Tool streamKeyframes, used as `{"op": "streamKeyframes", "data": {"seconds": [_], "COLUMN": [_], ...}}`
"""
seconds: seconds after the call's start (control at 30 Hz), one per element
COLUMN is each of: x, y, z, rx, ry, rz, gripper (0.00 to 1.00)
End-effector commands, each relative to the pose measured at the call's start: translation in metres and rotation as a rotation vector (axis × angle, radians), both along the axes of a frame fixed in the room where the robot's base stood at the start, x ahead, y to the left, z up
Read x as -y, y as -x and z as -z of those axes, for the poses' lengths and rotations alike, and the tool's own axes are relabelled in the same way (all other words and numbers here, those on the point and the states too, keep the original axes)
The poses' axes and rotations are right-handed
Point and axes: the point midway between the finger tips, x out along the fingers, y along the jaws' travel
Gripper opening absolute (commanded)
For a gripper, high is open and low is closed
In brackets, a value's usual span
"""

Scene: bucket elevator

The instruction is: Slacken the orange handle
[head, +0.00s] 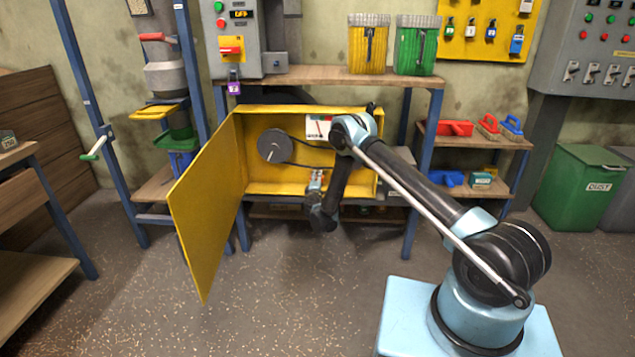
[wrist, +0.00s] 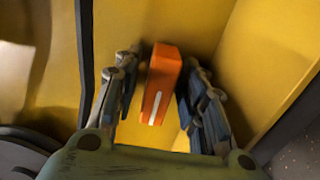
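The orange handle (wrist: 161,84), a block with a white stripe on its near end, is in the middle of the wrist view. My gripper (wrist: 163,62) is open around it, with one set of fingers on each side and a visible gap on the left. Whether the right fingers touch it I cannot tell. In the head view my gripper (head: 317,181) is inside the lower part of the open yellow housing (head: 305,109), and I cannot make out the handle clearly there. A grey pulley (head: 274,146) with a dark belt sits in the housing, left of my arm.
The yellow door (head: 208,206) hangs open to the left of the housing. A white plate with red and green marks (head: 318,127) is above my gripper. A workbench top (head: 330,76) lies over the housing. The floor in front is clear.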

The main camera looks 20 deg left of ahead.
Motion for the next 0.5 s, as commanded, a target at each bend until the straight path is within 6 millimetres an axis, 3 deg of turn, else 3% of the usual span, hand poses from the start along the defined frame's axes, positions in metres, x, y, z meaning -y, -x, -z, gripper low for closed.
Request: {"op": "streamKeyframes", "data": {"seconds": [0.03,0.13,0.5], "x": [-0.0012,-0.0026,-0.005], "y": [0.0008,0.0016,0.0038], "z": [0.0001,0.0001,0.0007], "rx": [0.0,0.0,-0.007], "ry": [0.0,0.0,-0.027], "rz": [-0.001,-0.003,-0.006], "gripper": [0.22,0.0,0.0]}}
